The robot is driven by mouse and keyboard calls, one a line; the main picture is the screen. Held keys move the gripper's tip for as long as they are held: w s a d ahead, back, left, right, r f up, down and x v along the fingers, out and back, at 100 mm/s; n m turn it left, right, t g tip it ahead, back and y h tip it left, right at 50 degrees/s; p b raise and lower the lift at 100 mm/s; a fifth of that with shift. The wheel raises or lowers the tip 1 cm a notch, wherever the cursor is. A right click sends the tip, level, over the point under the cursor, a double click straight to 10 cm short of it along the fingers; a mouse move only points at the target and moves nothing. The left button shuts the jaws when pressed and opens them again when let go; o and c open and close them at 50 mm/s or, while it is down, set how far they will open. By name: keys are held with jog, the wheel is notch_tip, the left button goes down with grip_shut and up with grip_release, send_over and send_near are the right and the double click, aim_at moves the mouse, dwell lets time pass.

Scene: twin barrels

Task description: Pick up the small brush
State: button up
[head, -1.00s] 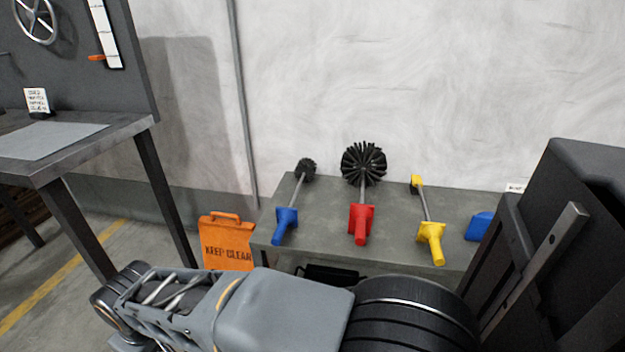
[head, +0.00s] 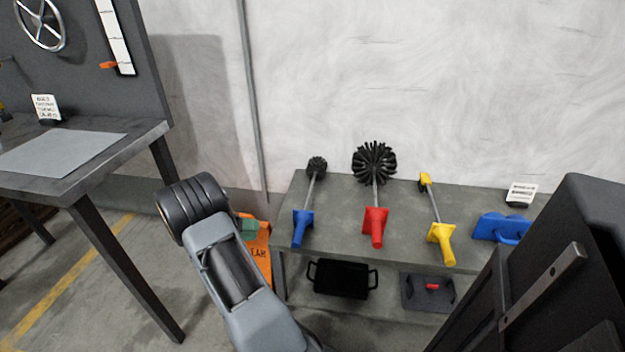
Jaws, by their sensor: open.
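The small brush (head: 302,227) has a blue handle, a thin grey shaft and a small round black bristle head. It lies at the left end of the grey bench top, handle toward me and head toward the wall. My arm rises at the lower left of the head view, left of the bench and apart from the brush. My gripper cannot be made out; the arm's links seem to hide it.
Right of it on the bench (head: 335,215) are a larger red-handled brush (head: 375,222), a yellow-handled tool (head: 440,240) and a blue item (head: 500,228). A black tray (head: 342,281) is below. An orange sign (head: 259,250) stands left; a dark table (head: 90,180) is farther left.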

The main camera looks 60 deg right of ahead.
jog(key=d+f+n, duration=0.1)
jog(key=d+n, duration=0.1)
jog(key=b, duration=0.2)
send_near(299, 224)
jog(key=shift+g+h, duration=0.3)
jog(key=shift+g, duration=0.1)
jog(key=s+d+f, duration=0.2)
jog(key=f, duration=0.1)
jog(key=shift+d, duration=0.25)
jog(key=shift+b+x, duration=1.55)
jog(key=shift+x, duration=1.7)
jog(key=shift+s+r, duration=0.1)
jog(key=shift+r, duration=0.05)
jog(key=c, duration=0.7)
jog(key=shift+o, duration=0.2)
jog(key=shift+r, duration=0.1)
